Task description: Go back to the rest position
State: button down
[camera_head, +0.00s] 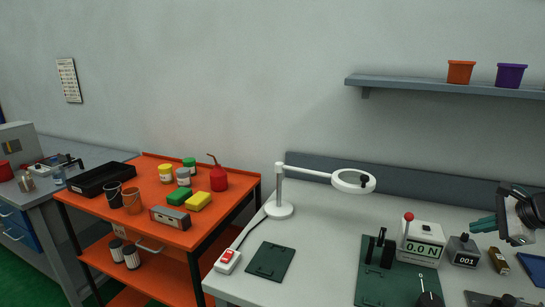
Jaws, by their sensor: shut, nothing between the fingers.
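My gripper (475,227) is at the right edge of the head view, above the right part of the grey workbench (320,237). Its teal fingers point left and are shut with nothing between them. The dark wrist of my arm is partly cut off by the frame edge. To the left of the fingers stands a white gauge (423,243) reading 0.0 N, with a red-knobbed lever. A black stand (380,249) is on a green plate (376,288).
A white magnifier lamp (353,181) reaches over the bench. A brass-coloured cylinder (498,260) lies near the counter. A power switch (227,260) and a dark green mat (270,261) are at left. A shelf (410,86) with two pots hangs above. An orange cart (150,203) stands left.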

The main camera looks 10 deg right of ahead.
jog(key=s+a+r+n+g, duration=0.2)
jog(key=s+a+n, duration=0.3)
jog(key=a, duration=0.6)
jog(key=s+a+r+n+g+h, duration=0.1)
jog(key=s+a+r+n+g, duration=0.1)
jog(key=s+a+n, duration=0.4)
jog(key=s+a+r+n+g+h, duration=0.1)
jog(key=s+a+r+n+g, duration=0.2)
jog(key=a+n, duration=0.9)
jog(key=shift+s+a+r, duration=0.4)
jog(key=shift+s+a, duration=1.2)
jog(key=shift+a, duration=0.6)
